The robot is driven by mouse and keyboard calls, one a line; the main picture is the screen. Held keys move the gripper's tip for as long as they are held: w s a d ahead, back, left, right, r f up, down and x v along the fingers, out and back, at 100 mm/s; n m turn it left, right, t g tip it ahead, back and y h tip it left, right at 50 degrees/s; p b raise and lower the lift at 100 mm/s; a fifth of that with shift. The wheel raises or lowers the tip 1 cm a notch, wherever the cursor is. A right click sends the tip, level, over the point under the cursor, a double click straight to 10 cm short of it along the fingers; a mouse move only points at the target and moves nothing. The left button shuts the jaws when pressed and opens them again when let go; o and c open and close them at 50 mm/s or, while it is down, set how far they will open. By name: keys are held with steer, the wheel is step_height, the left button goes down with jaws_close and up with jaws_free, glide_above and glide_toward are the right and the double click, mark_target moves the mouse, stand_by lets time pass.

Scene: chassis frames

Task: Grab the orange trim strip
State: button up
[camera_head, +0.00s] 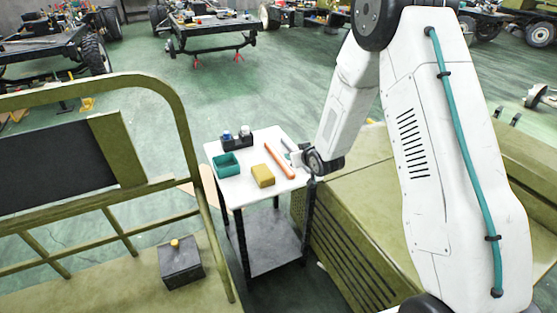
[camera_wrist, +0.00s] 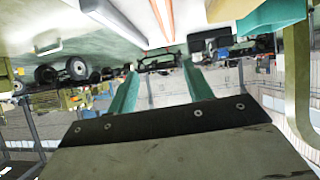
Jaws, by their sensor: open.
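The orange trim strip (camera_head: 279,161) lies diagonally on the white top of a small cart (camera_head: 237,195). In the wrist view the orange strip (camera_wrist: 163,16) runs down from the top edge, above the gap between my fingertips. My gripper (camera_head: 297,158) is at the right edge of the cart top, just right of the strip, and looks apart from it. In the wrist view my gripper (camera_wrist: 160,70) shows two green fingers spread wide with nothing between them. The exact height of the fingers over the cart top cannot be told.
A yellow block (camera_head: 263,176) lies left of the strip. A teal tray (camera_head: 227,165) and a dark holder with small bottles (camera_head: 238,141) stand farther left and back. An olive vehicle body (camera_head: 350,220) borders the cart on the right. An olive frame (camera_head: 185,130) rises at left.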

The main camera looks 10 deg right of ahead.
steer(key=t+y, duration=0.1)
glide_toward(283, 162)
steer(key=shift+x, duration=0.75)
steer(key=shift+w+d+f+t, duration=0.1)
steer(key=shift+w+f+t, duration=0.05)
steer(key=shift+f+t, duration=0.2)
steer(key=x, duration=0.7)
steer(key=shift+w+a, duration=0.15)
steer(key=shift+a, duration=0.1)
jaws_close()
